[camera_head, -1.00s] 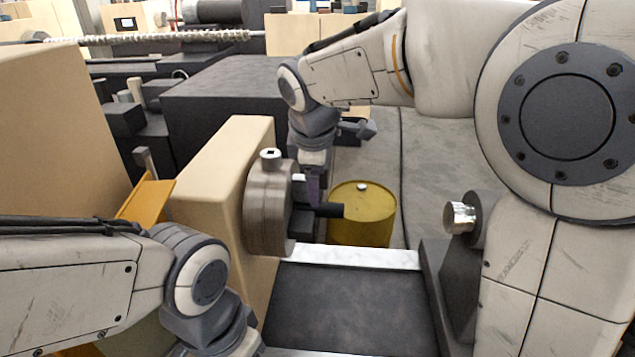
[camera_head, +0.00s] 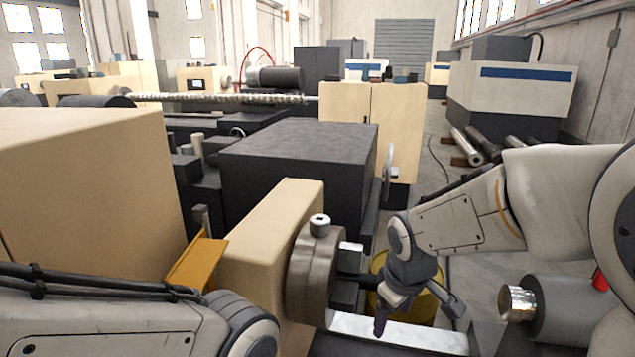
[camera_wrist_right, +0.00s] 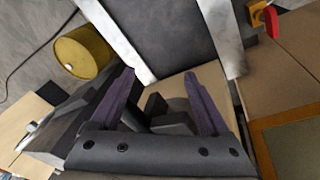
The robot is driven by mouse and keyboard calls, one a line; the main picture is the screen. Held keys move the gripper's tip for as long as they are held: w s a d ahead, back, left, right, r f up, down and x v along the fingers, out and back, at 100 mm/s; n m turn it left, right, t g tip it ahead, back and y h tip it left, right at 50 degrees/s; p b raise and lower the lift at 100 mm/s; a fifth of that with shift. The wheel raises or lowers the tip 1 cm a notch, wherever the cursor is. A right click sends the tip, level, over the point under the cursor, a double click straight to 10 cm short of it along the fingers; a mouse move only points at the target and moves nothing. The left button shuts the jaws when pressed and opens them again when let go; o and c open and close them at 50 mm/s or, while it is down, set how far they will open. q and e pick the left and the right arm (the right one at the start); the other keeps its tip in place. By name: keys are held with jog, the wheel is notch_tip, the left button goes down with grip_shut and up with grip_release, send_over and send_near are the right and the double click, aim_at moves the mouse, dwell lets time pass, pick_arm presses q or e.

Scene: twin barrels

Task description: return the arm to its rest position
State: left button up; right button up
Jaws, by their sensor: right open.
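My right arm comes in from the right in the head view. Its gripper (camera_head: 381,318) hangs just right of the lathe chuck (camera_head: 313,272), in front of a yellow barrel (camera_head: 423,306) that it partly hides. In the right wrist view the two purple fingers (camera_wrist_right: 162,98) stand apart with nothing between them. The same view shows the yellow barrel (camera_wrist_right: 83,52) at the upper left, away from the fingers. My left arm shows at the lower left of the head view, but its gripper is out of the picture.
The chuck sits on a beige headstock (camera_head: 262,245), close to my right gripper. A metal tailstock cylinder (camera_head: 560,308) stands at the right. A dark machine block (camera_head: 300,160) is behind. Pale lathe rails (camera_head: 400,331) run below the gripper. Open floor lies beyond the barrel.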

jog(key=s+d+f+m, duration=0.3)
jog(key=s+f+m, duration=0.4)
jog(key=s, duration=0.1)
jog(key=s+a+r+n+g+y+b, duration=0.1)
jog(key=s+a+n+g+b, duration=0.2)
jog(key=s+a+n, duration=0.4)
jog(key=s+a+b, duration=0.1)
jog(key=s+a, duration=0.5)
jog(key=shift+s+r+b, duration=0.15)
jog(key=shift+s+b, duration=0.15)
jog(key=shift+w, duration=0.1)
